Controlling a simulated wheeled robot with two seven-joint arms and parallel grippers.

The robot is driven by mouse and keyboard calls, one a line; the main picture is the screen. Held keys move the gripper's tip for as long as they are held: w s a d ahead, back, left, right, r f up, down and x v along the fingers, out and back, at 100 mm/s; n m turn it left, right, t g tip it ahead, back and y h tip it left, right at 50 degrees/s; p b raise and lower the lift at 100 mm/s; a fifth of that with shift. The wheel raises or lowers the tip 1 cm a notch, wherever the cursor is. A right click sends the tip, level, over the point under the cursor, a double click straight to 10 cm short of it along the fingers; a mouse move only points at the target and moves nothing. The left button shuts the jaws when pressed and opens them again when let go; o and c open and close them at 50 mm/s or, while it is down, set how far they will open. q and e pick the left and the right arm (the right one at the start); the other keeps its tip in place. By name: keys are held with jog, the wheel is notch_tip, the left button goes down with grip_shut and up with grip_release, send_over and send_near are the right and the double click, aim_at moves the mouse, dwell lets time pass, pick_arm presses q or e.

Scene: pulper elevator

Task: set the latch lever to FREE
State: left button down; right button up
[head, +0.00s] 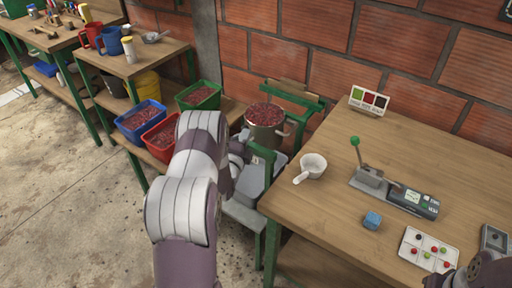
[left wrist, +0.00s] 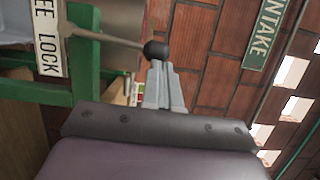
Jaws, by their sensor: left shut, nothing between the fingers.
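The latch lever shows in the left wrist view as a thin grey rod (left wrist: 105,38) with a black ball knob (left wrist: 155,50). A white plate (left wrist: 48,40) lettered "LOCK", with a cut-off word ending in "EE", stands by the rod's left end on a green frame (left wrist: 82,60). I cannot tell which setting the lever is at. My left gripper (left wrist: 164,85) is shut and empty, its fingertips right by the knob; I cannot tell whether they touch. In the head view the lever is not clear, and my left arm covers much of that area.
A pot of red berries (head: 266,122) stands by the wall.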

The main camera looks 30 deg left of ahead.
pick_arm(q)
jog(key=a+n+g+h+b, duration=0.1)
jog(key=a+n+b, duration=0.1)
jog(key=a+n, duration=0.3)
jog(key=shift+w+a+g, duration=0.3)
jog(key=shift+a, duration=0.75)
jog(key=shift+a, duration=0.1)
